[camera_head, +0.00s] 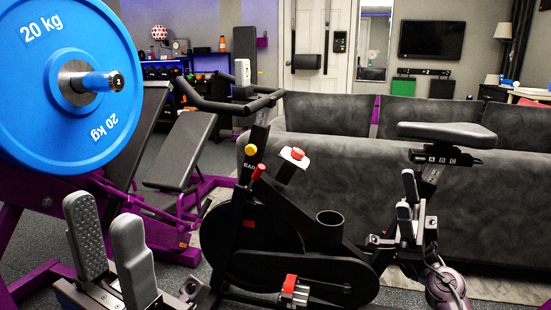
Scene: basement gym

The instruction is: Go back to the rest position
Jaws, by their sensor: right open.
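My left gripper (102,212) is at the bottom left, with its two grey padded fingers pointing up. A gap shows between the fingers and nothing is held in it. My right gripper (407,202) is at the right, in front of the grey sofa and below the bike saddle in the picture. It is seen from the side and is open, with nothing visible in it. The two grippers are far apart.
An exercise bike (300,240) with a black saddle (447,134) fills the middle, between my grippers in the picture. A blue 20 kg plate (35,85) on a purple rack looms at upper left. A bench (180,150) and a sofa (335,165) stand behind.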

